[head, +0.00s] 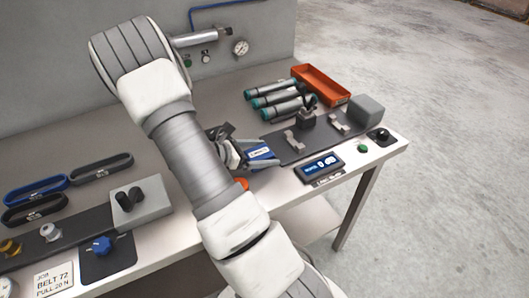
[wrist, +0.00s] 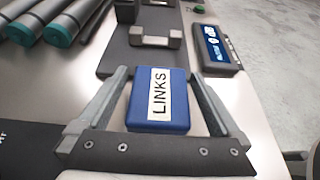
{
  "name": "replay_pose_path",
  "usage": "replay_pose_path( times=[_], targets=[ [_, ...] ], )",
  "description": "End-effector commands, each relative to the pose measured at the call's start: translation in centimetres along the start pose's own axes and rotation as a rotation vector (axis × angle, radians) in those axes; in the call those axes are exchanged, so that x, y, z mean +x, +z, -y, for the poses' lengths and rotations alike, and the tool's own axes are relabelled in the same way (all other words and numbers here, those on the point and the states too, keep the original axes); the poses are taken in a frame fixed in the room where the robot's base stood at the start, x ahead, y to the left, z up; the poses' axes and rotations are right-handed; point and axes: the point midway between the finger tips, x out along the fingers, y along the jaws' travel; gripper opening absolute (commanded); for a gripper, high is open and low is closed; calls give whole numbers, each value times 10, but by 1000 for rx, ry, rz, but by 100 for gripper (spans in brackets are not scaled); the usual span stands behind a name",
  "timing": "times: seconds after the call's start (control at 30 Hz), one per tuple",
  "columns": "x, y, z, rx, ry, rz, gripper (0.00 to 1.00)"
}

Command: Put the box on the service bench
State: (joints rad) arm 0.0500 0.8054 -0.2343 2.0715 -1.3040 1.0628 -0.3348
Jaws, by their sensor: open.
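The box (wrist: 160,100) is blue with a white label reading LINKS. It lies at the near end of a dark strip on the white-topped bench (head: 190,134); its blue top also shows in the head view (head: 261,153), partly hidden by my gripper. My gripper (wrist: 157,74) is open, with one finger on each side of the box. I cannot tell whether the fingers touch it. In the head view my gripper (head: 236,154) is at the box's left, partly hidden by my arm. No sign marks this bench as the service bench.
Several grey-and-teal cylinders (head: 279,98) and an orange tray (head: 321,84) lie behind the box. A blue-screen display (head: 320,167) stands at the front edge. Metal brackets and a grey block (head: 366,109) are right. Belts (head: 101,167) lie left. Open floor lies right.

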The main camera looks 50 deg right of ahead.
Motion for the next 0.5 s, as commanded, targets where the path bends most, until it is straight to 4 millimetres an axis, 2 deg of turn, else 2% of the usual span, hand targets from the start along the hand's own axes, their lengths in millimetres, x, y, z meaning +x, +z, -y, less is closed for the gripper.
replay_pose_path(
  times=[0.3,0.5],
  targets=[
    [-69,0,-1,-2,7,-2,100],
    [-102,-1,-1,-2,5,-1,100]
  ],
)
